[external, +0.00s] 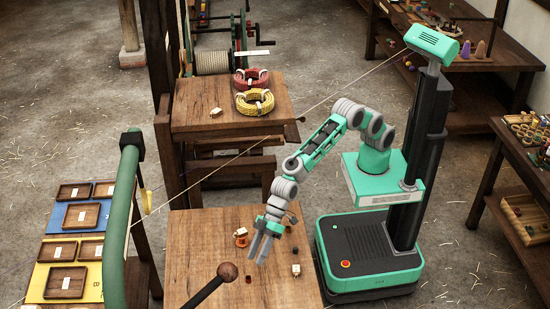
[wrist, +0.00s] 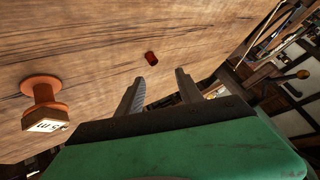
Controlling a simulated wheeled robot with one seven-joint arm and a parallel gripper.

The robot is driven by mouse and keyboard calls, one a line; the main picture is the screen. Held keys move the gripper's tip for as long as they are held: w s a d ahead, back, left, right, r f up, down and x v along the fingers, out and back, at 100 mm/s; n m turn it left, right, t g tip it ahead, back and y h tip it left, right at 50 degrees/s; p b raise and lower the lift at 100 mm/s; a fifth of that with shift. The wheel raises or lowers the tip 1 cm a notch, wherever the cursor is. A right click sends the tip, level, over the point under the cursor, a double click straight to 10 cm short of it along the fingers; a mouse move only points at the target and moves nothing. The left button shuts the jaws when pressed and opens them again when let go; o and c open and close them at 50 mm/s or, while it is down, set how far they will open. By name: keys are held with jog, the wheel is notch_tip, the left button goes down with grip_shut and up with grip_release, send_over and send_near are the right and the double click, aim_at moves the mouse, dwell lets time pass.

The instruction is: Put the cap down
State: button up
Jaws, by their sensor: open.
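A small dark red piece, which looks like the cap (external: 249,281), lies on the wooden table in front of me. In the wrist view the red piece (wrist: 151,58) rests on the bare wood just beyond my fingertips, apart from them. My gripper (external: 262,256) points down over the table with its fingers spread. In the wrist view my gripper (wrist: 160,78) has nothing between its fingers.
An orange spool (wrist: 42,92) with a white tag stands on the table (external: 205,255). A small tagged item (external: 296,270) is at the table's right. A dark ball-ended rod (external: 228,272) shows in front. A rear bench (external: 190,115) holds red and yellow coils.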

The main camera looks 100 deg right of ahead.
aim_at(249, 277)
jog(key=n, duration=0.3)
jog(key=shift+s+d+f+h, duration=0.25)
jog(key=shift+f+h, duration=0.05)
jog(key=n, duration=0.3)
jog(key=shift+f, duration=0.2)
jog(key=shift+n+g, duration=0.3)
jog(key=x, duration=0.3)
jog(key=p+x, duration=0.1)
jog(key=x, duration=0.3)
jog(key=shift+w+a+f, duration=0.1)
jog(key=shift+w+f, duration=0.05)
jog(key=shift+w, duration=0.2)
jog(key=shift+c, duration=0.4)
grip_shut()
